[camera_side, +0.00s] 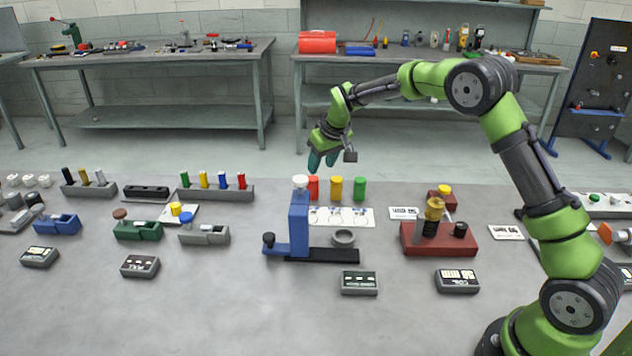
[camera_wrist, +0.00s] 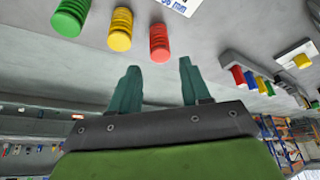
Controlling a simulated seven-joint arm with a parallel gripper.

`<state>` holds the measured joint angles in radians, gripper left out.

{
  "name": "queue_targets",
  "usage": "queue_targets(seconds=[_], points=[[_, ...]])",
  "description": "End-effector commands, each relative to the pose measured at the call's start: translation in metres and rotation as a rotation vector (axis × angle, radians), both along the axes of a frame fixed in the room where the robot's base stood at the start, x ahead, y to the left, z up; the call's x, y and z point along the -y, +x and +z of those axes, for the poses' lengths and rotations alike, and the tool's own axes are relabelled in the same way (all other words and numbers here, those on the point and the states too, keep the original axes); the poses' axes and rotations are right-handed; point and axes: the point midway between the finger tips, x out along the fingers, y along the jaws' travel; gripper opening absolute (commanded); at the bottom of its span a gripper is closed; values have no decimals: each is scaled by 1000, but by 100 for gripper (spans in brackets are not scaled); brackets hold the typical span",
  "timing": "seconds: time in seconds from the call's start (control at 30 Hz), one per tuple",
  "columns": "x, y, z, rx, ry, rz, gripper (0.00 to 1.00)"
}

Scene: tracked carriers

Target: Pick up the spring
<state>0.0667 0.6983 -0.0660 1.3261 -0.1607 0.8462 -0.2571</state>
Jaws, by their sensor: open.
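Three ribbed, spring-like cylinders stand in a row on the grey table: red (camera_side: 313,188), yellow (camera_side: 337,189) and green (camera_side: 360,189). In the wrist view the red one (camera_wrist: 159,43) is nearest the fingers, with the yellow (camera_wrist: 120,30) and green (camera_wrist: 70,18) ones up to the left. The task does not say which is the spring. My gripper (camera_side: 322,160) is open and empty, its teal fingers apart. In the side view it appears just above the red cylinder, touching nothing. The wrist view shows both fingers (camera_wrist: 159,68) with a clear gap.
A blue press-like fixture (camera_side: 299,222) with a white knob stands just in front of the red cylinder. A white card (camera_side: 327,217) lies before the row. A red block fixture (camera_side: 455,240) stands to the right, and a rack of coloured pegs (camera_side: 216,193) to the left.

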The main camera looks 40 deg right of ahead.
Motion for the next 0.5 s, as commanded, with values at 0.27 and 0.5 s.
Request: queue_targets(seconds=[0.27,0.5], points=[[2,16,-39,0,2,-1,47],[4,25,-59,-2,2,-1,47]])
